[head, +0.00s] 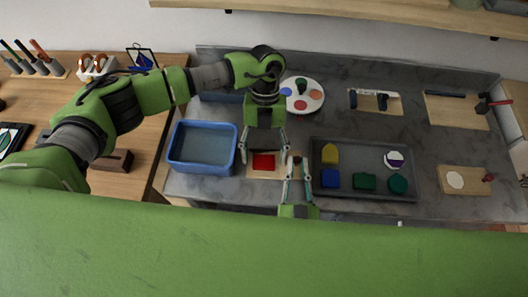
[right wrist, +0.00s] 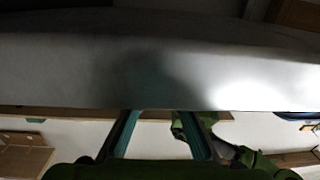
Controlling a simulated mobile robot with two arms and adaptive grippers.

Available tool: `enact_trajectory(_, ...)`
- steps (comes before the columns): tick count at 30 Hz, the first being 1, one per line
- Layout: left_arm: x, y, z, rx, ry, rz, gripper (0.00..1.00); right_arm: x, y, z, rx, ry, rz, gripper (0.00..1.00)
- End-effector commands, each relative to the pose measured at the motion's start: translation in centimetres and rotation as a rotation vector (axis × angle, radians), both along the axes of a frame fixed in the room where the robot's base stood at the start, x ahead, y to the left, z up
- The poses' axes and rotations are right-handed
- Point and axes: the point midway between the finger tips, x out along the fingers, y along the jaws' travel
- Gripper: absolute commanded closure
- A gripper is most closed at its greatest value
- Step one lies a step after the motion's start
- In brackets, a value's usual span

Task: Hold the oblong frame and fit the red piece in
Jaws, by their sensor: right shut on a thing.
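The red piece (head: 263,162) lies at the upper part of the tan oblong frame (head: 262,173) on the grey counter; I cannot tell whether it is seated in it. My left gripper (head: 264,155) reaches down from above with its fingers spread on either side of the red piece, apart from it. My right gripper (head: 298,163) comes up from the front edge and is shut at the right end of the frame, its fingers covering that end. In the right wrist view its fingers (right wrist: 160,125) reach up to a broad grey surface, and the frame is not discernible.
A blue bin (head: 177,161) stands left of the frame. A dark tray (head: 347,197) with yellow, blue, green and white-purple pieces is close on the right. A round white plate (head: 314,91) with coloured discs lies behind. Boards with tools (head: 456,110) lie far right.

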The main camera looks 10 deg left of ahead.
Motion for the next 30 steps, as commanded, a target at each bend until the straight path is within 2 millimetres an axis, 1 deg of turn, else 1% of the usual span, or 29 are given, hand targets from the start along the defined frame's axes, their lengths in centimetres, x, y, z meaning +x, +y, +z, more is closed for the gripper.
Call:
enact_trajectory(8, 0.0, 0.0, 0.3, 0.0, -0.001, 0.0, 0.38, 0.0, 0.0, 0.0, 0.0, 0.0, 0.0, 0.96)
enact_trajectory(30, 0.0, 0.0, 4.7, 0.0, -0.001, 0.0, 0.38, 0.0, 0.0, 0.0, 0.0, 0.0, 0.0, 0.96)
